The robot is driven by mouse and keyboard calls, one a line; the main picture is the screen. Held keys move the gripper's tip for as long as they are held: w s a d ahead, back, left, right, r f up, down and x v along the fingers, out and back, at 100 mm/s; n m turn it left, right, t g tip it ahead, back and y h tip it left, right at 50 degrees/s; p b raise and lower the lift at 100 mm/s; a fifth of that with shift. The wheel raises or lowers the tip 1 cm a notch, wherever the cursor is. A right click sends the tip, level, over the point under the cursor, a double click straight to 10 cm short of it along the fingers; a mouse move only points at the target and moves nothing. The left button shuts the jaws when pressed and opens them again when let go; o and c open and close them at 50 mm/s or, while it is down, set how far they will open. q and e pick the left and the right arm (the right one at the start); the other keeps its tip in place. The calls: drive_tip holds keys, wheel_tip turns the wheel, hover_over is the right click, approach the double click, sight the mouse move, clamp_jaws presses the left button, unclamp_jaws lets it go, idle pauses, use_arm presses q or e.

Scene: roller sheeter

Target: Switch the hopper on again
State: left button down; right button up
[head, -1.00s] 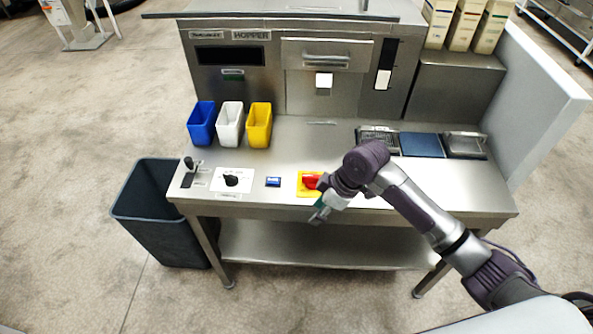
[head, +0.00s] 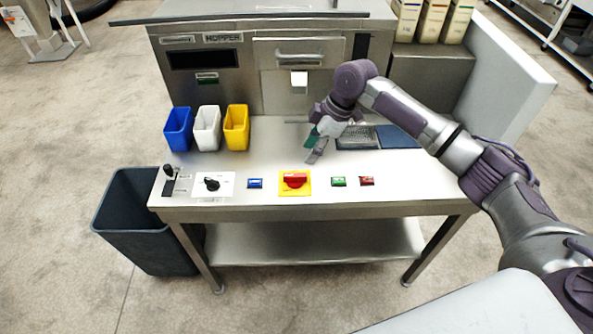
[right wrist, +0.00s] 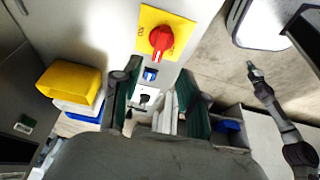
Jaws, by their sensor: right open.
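The hopper (head: 215,85) stands at the back of the steel bench, with a dark display and a drawer. A red rotary switch on a yellow plate (head: 295,181) is on the bench's front strip; its handle looks level in the head view. It also shows in the right wrist view (right wrist: 162,40). Green (head: 338,181) and red (head: 367,181) buttons lie to its right, a blue button (head: 255,183) to its left. My right gripper (head: 317,151) is open and empty above the bench, behind the red switch. My left gripper (right wrist: 252,68) seems to show small in the right wrist view.
A black knob on a white plate (head: 212,184) and a lever (head: 169,175) are at the front left. Blue, white and yellow bins (head: 236,128) stand behind them. A grey waste bin (head: 125,215) is left of the bench. Trays (head: 357,138) lie near my right gripper.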

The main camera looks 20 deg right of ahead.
sight(295, 175)
drive_tip(key=x, duration=0.9)
drive_tip(key=shift+a+f+p, duration=0.2)
drive_tip(key=shift+f+p, duration=0.1)
drive_tip(key=shift+c, duration=0.4)
clamp_jaws()
